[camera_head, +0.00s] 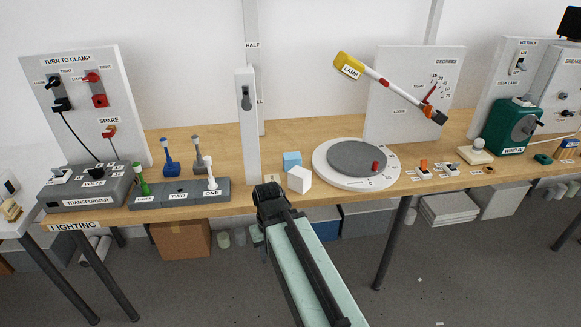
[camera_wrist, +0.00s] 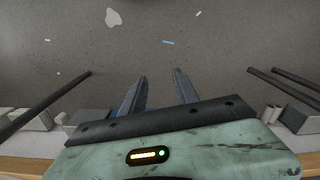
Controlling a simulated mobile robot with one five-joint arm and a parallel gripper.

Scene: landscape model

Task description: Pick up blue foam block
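The blue foam block (camera_head: 292,159) lies on the wooden workbench, just behind a white block (camera_head: 299,179) that hides its lower right part. It stands between the tall white post and the round turntable. My arm reaches up from the bottom of the head view, and its end is at the bench's front edge, in front of the white block. In the wrist view my gripper (camera_wrist: 160,80) shows two dark fingers set apart with nothing between them. They point over the grey floor. The blue block is not in the wrist view.
The white post (camera_head: 248,125) stands left of the blocks. The turntable (camera_head: 358,158) with a red peg is close on the right. A grey box (camera_head: 180,193) with levers sits at left. The lamp arm (camera_head: 390,88) hangs above the right side. Table legs and boxes are below.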

